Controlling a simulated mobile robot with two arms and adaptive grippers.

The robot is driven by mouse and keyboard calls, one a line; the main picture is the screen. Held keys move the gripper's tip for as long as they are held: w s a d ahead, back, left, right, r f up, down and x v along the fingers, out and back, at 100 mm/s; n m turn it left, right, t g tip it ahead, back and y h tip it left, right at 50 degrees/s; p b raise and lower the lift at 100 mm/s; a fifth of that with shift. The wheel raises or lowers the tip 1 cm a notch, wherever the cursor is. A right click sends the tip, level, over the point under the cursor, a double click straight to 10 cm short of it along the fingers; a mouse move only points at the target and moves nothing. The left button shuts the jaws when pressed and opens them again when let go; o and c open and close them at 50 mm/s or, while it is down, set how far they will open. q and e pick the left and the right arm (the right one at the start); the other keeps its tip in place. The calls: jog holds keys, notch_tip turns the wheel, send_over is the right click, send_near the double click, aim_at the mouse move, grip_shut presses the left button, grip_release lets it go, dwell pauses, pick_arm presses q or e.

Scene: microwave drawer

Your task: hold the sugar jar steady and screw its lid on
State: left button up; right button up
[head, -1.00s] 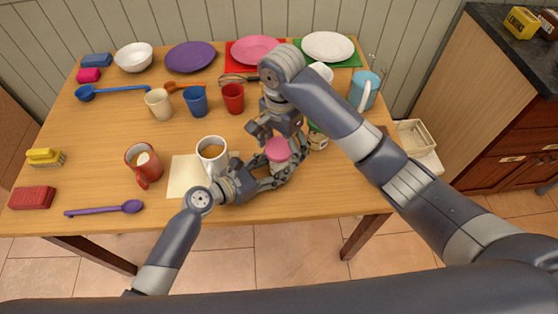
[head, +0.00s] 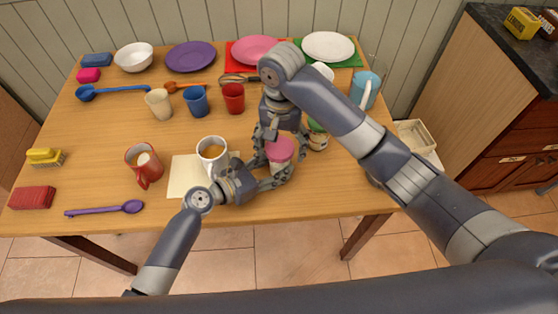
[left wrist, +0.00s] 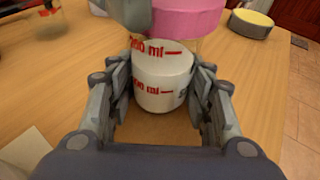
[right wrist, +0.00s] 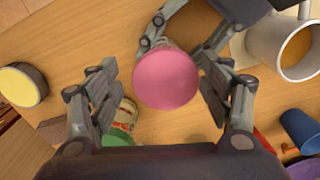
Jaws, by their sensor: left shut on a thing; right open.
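The sugar jar (left wrist: 162,80) is clear with red ml marks and white contents, upright on the table. My left gripper (head: 277,182) is shut on its sides, with a finger on each side in the left wrist view (left wrist: 162,92). The pink lid (head: 280,149) is on top of the jar; it also shows in the left wrist view (left wrist: 187,15) and from above in the right wrist view (right wrist: 166,78). Whether it is seated or threaded cannot be told. My right gripper (right wrist: 160,90) points down over the lid, open, its fingers on either side and apart from it.
A green-lidded jar (head: 318,138) stands close behind the sugar jar. A white mug (head: 211,152) stands just left of my left gripper, by a cream sheet (head: 185,178). A yellow-topped round container (right wrist: 20,84) is near the table edge. Cups and plates stand farther back.

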jog(key=n, duration=0.6)
jog(key=shift+n, duration=0.3)
jog(key=n, duration=0.5)
jog(key=shift+n, duration=0.4)
jog(key=shift+c, duration=0.2)
jog(key=shift+s, duration=0.1)
jog(key=c, duration=1)
jog(key=shift+s+a+f+m, duration=0.1)
jog(key=shift+s+a+m, duration=0.1)
jog(key=shift+m, duration=0.7)
jog(key=m, duration=0.5)
jog(key=shift+a+m, duration=0.1)
jog(key=shift+m, duration=0.3)
jog(key=shift+d+m, duration=0.2)
jog(key=shift+m, duration=0.6)
